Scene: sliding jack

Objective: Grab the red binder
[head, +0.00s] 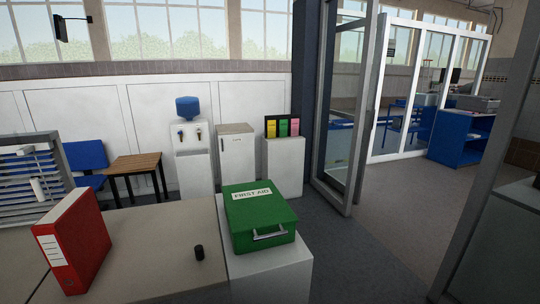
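The red binder (82,240) stands upright on the light-coloured table (150,235) at the lower left of the head view. Its narrow spine, with a white label, faces left and toward me, and its red cover faces right. Nothing is touching it from above or from the sides that I can see. Neither of my grippers shows in the head view.
A small dark cylinder (199,253) stands on the table right of the binder. A green first aid box (260,212) sits on a white cabinet (270,275) beside the table. A grey slatted rack (30,190) stands behind the binder. The tabletop between binder and cylinder is clear.

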